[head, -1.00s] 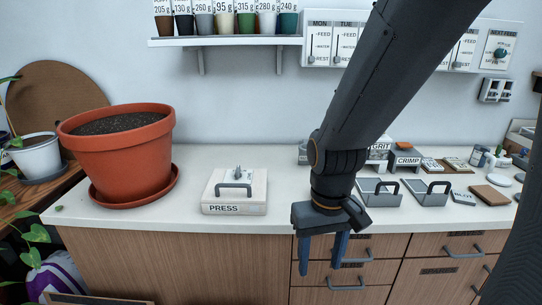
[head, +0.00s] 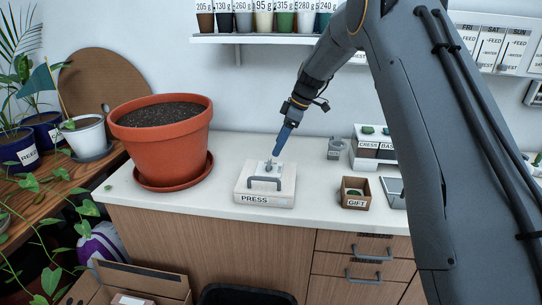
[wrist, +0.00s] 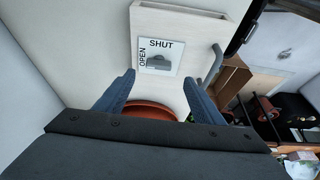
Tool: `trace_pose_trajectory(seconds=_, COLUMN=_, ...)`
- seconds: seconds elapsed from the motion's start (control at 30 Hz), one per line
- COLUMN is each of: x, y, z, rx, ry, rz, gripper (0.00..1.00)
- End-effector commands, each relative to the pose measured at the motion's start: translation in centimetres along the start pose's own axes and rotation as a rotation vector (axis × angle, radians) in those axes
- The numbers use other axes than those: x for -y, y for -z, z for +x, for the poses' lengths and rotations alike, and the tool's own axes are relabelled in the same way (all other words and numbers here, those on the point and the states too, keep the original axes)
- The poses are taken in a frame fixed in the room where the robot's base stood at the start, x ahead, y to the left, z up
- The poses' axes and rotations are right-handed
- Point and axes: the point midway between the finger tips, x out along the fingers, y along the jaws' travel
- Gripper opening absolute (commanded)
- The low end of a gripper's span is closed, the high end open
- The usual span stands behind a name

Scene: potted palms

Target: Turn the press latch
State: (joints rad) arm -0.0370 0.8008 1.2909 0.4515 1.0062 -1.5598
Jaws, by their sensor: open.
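The press (head: 240,197) is a pale block labelled PRESS with a grey bar handle (head: 264,183) on its front part. In the wrist view its pale top (wrist: 205,28) carries a white plate marked OPEN along the left and SHUT along the top. The small grey latch (wrist: 158,62) sits on that plate. My gripper (head: 276,154) points down at the back of the press, close to the latch. In the wrist view my gripper (wrist: 158,77) is open, its two blue fingers on either side of the latch and apart from it.
A large terracotta pot (head: 165,145) on a saucer stands left of the press. A GIFT box (head: 355,193) and a small grey item (head: 335,149) are to the right. A shelf of cups (head: 260,38) hangs above. The worktop right of the press is partly clear.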

Motion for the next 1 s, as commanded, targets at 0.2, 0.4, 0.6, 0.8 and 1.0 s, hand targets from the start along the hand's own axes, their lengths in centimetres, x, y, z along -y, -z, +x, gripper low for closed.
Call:
trace_pose_trajectory(seconds=0.2, x=-0.1, y=0.3, z=2.1, rx=-0.005, ry=0.004, rz=-0.02, gripper=0.62)
trace_pose_trajectory(seconds=0.4, x=-0.2, y=0.3, z=5.1, rx=-0.005, ry=0.002, rz=-0.018, gripper=0.62)
trace_pose_trajectory(seconds=0.6, x=-0.2, y=0.3, z=7.3, rx=-0.005, ry=0.001, rz=-0.018, gripper=0.62)
trace_pose_trajectory(seconds=0.8, x=-0.3, y=0.3, z=7.8, rx=-0.005, ry=-0.001, rz=-0.019, gripper=0.62)
trace_pose_trajectory(seconds=1.0, x=-0.3, y=0.3, z=7.8, rx=-0.005, ry=-0.001, rz=-0.018, gripper=0.56)
